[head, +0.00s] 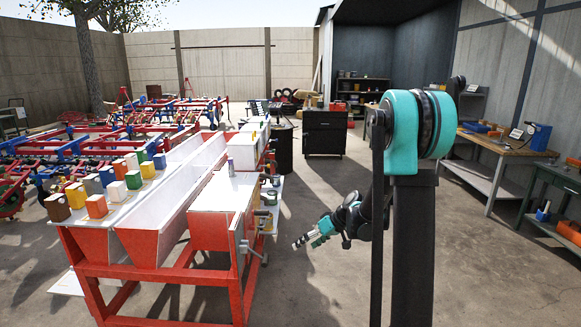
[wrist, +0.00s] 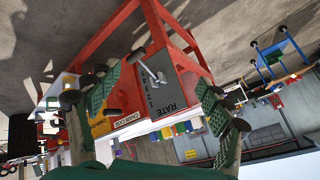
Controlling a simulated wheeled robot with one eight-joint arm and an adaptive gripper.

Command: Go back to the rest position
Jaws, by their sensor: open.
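My gripper (head: 304,241) hangs low in the head view, to the right of the red and white planter (head: 211,233), pointing left toward its end. It is apart from the planter, over open concrete floor. In the wrist view my gripper (wrist: 138,97) shows its two fingers spread wide, with nothing between them but the background. My arm's upper part stands upright in the head view.
Several coloured blocks (head: 97,206) stand on the planter's left ledge. Workbenches (head: 500,149) line the right wall. A dark cabinet (head: 324,133) stands at the back. Blue and red farm frames (head: 110,140) fill the left. The concrete floor (head: 490,265) at right front is clear.

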